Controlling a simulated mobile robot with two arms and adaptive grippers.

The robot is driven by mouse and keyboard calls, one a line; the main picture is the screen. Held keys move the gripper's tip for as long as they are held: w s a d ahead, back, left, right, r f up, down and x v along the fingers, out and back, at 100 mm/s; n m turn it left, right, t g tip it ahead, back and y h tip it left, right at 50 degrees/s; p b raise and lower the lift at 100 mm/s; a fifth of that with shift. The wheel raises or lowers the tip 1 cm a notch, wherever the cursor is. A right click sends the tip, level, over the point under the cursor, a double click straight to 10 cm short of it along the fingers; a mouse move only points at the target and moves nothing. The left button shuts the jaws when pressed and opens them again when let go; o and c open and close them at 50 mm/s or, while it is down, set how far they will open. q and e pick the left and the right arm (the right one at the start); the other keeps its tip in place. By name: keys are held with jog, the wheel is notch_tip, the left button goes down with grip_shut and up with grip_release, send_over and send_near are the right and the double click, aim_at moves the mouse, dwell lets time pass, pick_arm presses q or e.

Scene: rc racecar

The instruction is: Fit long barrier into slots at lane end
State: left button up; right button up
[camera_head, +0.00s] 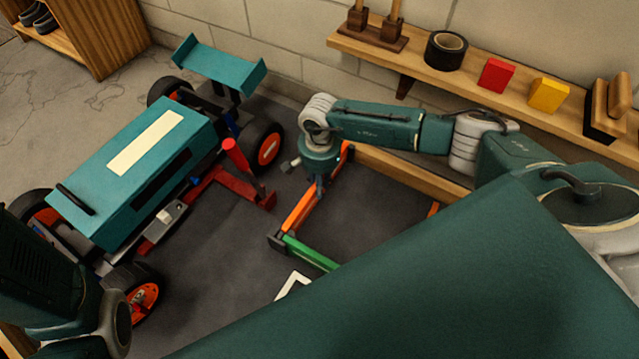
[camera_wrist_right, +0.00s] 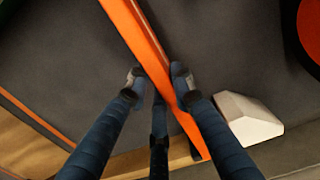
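The long orange barrier (camera_head: 302,209) runs from a dark corner post (camera_head: 279,241) back towards the wooden rail (camera_head: 400,169). My right gripper (camera_head: 319,187) points down over its back half. In the right wrist view, my right gripper (camera_wrist_right: 158,76) has a fingertip close against each side of the orange barrier (camera_wrist_right: 140,35), with no clear gap. The barrier's end is by a dark piece at the wooden rail in that view; I cannot tell how it is seated. My left arm shows at the lower left, but its gripper is out of sight.
A teal racecar (camera_head: 140,165) with a rear wing (camera_head: 218,64) stands left of the barrier. A red part (camera_head: 236,160) is between them. A green barrier (camera_head: 308,251) meets the corner post. A wall shelf (camera_head: 420,62) holds black tape (camera_head: 446,50) and blocks.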

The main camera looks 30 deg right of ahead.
jog(key=o, duration=0.4)
jog(key=shift+r, duration=0.1)
notch_tip(320, 180, up, 12)
dwell(0.3)
dwell(0.4)
